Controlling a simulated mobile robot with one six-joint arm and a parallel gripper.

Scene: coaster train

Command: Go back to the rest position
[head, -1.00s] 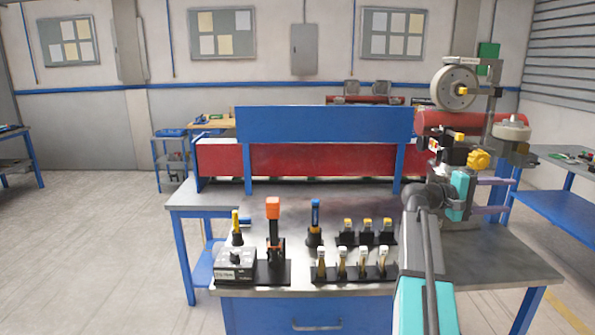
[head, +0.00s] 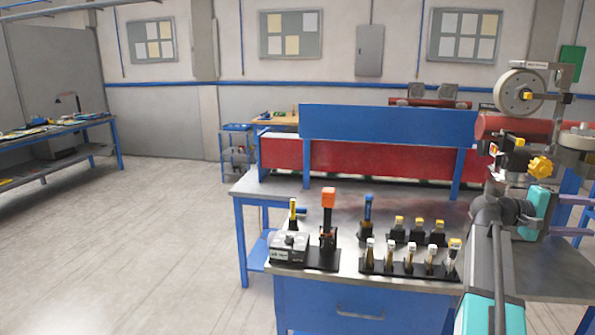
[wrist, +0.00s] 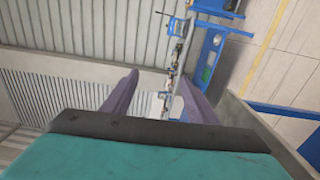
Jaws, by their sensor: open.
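My gripper (head: 580,216) is at the right edge of the head view, beyond its teal wrist body. Its purple fingers point right and are partly cut off by the frame edge. In the wrist view the two fingers (wrist: 156,82) stand apart with nothing held between them. The gripper is raised above the right part of the steel workbench (head: 255,187), beside the machine with the reel. The wrist view looks past the fingers at a ribbed wall and a distant blue table.
On the bench stand an orange-topped tool (head: 328,212), a grey control box (head: 289,247), a front rack (head: 400,268) and several small yellow-topped pieces. The reel machine (head: 521,93) and red cylinder (head: 500,127) are close to my arm. Open floor (head: 150,240) lies left.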

